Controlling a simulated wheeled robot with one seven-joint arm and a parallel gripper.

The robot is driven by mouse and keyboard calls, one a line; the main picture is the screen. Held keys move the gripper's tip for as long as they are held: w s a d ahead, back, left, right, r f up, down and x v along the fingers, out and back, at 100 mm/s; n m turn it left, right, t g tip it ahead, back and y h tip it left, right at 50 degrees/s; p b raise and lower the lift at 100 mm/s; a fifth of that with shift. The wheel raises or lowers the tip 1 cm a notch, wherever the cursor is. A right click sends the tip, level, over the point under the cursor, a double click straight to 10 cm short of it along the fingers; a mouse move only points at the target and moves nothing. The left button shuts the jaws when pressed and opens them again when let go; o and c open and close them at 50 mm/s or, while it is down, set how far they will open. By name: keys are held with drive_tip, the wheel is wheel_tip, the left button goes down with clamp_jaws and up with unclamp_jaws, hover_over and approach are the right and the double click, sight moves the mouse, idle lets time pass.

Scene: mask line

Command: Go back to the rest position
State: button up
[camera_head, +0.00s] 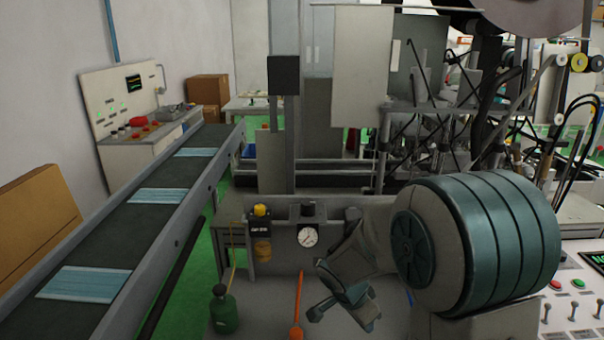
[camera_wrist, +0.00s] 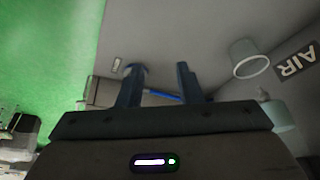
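My gripper (camera_head: 342,306) hangs low in front of the machine's grey base, at the bottom centre of the head view. My arm bends in from the right, with its large teal and grey joint close to the camera. In the wrist view my gripper (camera_wrist: 159,72) has its two dark fingers apart. I see nothing held between them. A thin blue rod (camera_wrist: 161,95) shows behind the gap, apparently in the background.
A conveyor (camera_head: 150,228) with several blue masks runs along the left. A gauge (camera_head: 308,236), a green bottle (camera_head: 223,312) and an orange-red rod (camera_head: 297,305) are near my gripper. A control panel (camera_head: 575,290) is at right. The wrist view shows a pale cup-like part (camera_wrist: 247,59).

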drive_tip(key=s+d+r+n+y+p, duration=0.1)
drive_tip(key=s+r+n+y+p, duration=0.2)
drive_tip(key=s+r+n, duration=0.8)
drive_tip(key=s+r, duration=0.5)
drive_tip(key=s, duration=0.1)
drive_tip(key=shift+s+d+n+y+p, duration=0.15)
drive_tip(key=shift+s+n+y+p, duration=0.15)
drive_tip(key=shift+s+p, duration=0.05)
